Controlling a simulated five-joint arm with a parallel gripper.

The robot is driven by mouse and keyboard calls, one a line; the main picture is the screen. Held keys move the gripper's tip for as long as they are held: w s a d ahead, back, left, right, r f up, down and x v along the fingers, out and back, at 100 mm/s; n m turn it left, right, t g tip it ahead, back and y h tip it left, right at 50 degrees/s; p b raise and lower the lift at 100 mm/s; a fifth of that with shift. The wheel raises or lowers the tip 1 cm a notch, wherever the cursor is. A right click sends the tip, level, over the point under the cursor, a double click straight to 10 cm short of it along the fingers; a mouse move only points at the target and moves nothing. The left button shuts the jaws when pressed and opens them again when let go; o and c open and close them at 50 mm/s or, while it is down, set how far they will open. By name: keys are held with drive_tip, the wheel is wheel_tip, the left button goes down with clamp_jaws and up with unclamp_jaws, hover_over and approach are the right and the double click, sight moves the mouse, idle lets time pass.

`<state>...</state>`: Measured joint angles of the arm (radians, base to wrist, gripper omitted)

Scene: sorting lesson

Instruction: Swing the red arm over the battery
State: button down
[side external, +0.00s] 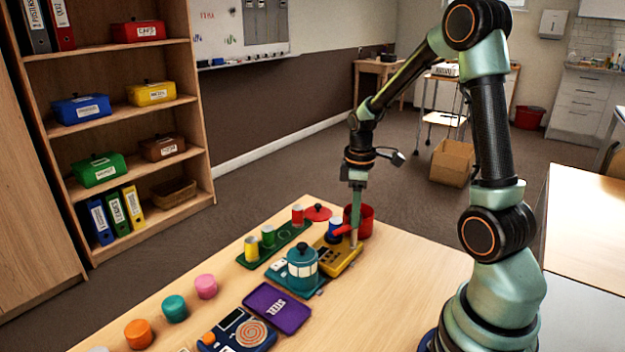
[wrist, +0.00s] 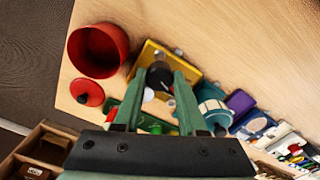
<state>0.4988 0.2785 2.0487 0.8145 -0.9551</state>
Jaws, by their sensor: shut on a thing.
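The yellow base (side external: 343,262) stands on the table near its far edge; it also shows in the wrist view (wrist: 148,54). A blue cylinder with a pale band (side external: 334,224), which looks like the battery, stands upright at its back. The short red arm (side external: 341,231) shows in front of the cylinder, at my fingertips. My gripper (side external: 354,238) points down over the yellow base and is shut on the red arm. In the wrist view my fingertips (wrist: 160,76) are on both sides of a dark round part; the red arm is mostly hidden there.
A red pot (side external: 364,222) stands close behind my gripper, its red lid (side external: 318,212) beside it. A green rack (side external: 275,243) with coloured cylinders and a teal lantern-like pot (side external: 302,268) are to the left. A purple tray (side external: 277,307) lies nearer. The table's right side is clear.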

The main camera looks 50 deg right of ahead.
drive_tip(key=m, duration=1.4)
idle(0.5)
drive_tip(key=shift+c, duration=2.3)
unclamp_jaws()
wheel_tip(320, 180, up, 12)
drive_tip(key=shift+r, duration=0.1)
